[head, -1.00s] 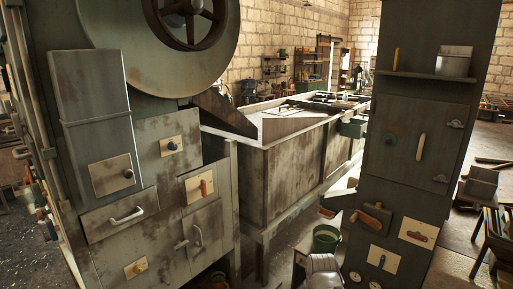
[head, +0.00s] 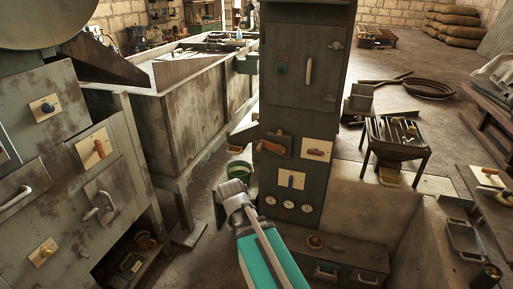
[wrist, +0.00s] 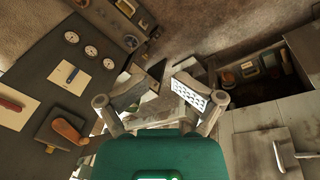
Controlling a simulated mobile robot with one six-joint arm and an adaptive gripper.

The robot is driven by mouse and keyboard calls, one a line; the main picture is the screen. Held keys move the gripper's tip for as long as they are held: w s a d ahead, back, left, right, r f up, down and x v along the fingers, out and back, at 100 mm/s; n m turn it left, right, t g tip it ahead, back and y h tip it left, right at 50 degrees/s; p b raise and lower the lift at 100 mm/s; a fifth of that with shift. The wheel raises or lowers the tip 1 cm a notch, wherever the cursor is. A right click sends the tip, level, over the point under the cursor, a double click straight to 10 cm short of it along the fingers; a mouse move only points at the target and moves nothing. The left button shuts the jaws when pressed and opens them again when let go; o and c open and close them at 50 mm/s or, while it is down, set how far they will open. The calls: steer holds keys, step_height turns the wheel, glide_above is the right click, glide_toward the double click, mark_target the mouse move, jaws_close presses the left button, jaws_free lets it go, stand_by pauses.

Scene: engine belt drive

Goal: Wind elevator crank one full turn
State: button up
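A dark upright cabinet stands in the middle of the head view. On its front is a crank-like lever with a brown wooden grip (head: 271,147), on a dark plate; it also shows at lower left in the wrist view (wrist: 68,130). No label tells me whether this is the elevator crank. A red handle (head: 316,151) and a blue lever (head: 291,180) sit on pale plates near it. My gripper (wrist: 157,88) is open and empty in the wrist view, its fingers apart and clear of the brown grip. In the head view my arm rises from the bottom; its fingertips are not clear there.
Round gauges (head: 289,204) sit below the levers. A green bucket (head: 239,171) is on the floor left of the cabinet. A long metal tank (head: 190,115) stands behind it. A machine with several handles (head: 98,148) fills the left. Open floor and a small table (head: 397,152) lie right.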

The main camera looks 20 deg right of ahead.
steer(key=w+d+f+n+t+h+b, duration=0.2)
steer(key=w+d+f+n+h+b, duration=0.15)
steer(key=w+d, duration=0.5)
steer(key=n+t+h+b, duration=0.6)
steer(key=n+t+b, duration=0.5)
steer(key=n+b, duration=0.65)
glide_toward(260, 145)
steer(key=a+n+p, duration=0.1)
steer(key=s+a+n+p, duration=0.1)
steer(key=p, duration=0.1)
steer(key=shift+s+f, duration=0.3)
steer(key=shift+f, duration=0.1)
steer(key=shift+g, duration=0.3)
steer(key=x, duration=1.3)
steer(key=shift+w+d+r, duration=0.15)
steer(key=shift+w+d, duration=0.1)
steer(key=shift+d, duration=0.05)
jaws_close()
